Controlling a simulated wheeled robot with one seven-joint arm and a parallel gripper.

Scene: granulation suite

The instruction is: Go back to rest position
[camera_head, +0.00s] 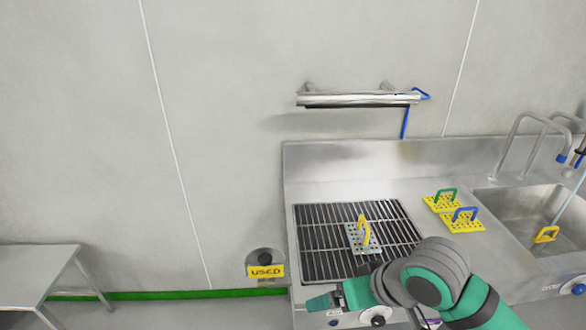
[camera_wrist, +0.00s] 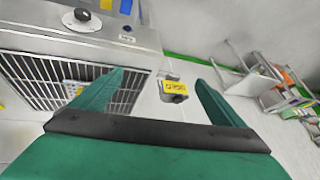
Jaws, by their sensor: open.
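My gripper (camera_head: 318,302) is at the front left of the steel counter, low in the head view, with my green and grey arm reaching in from the lower right. In the wrist view, my gripper (camera_wrist: 158,82) has its two green fingers spread wide apart with nothing between them. A yellow "USED" label (camera_wrist: 174,87) shows beyond the gap between the fingers. No rest position is marked in either view.
A grate (camera_head: 325,240) on the counter holds a perforated plate with a yellow handle (camera_head: 364,230). A green-handled plate (camera_head: 441,203) and a blue-handled plate (camera_head: 463,221) lie beside the sink (camera_head: 520,205).

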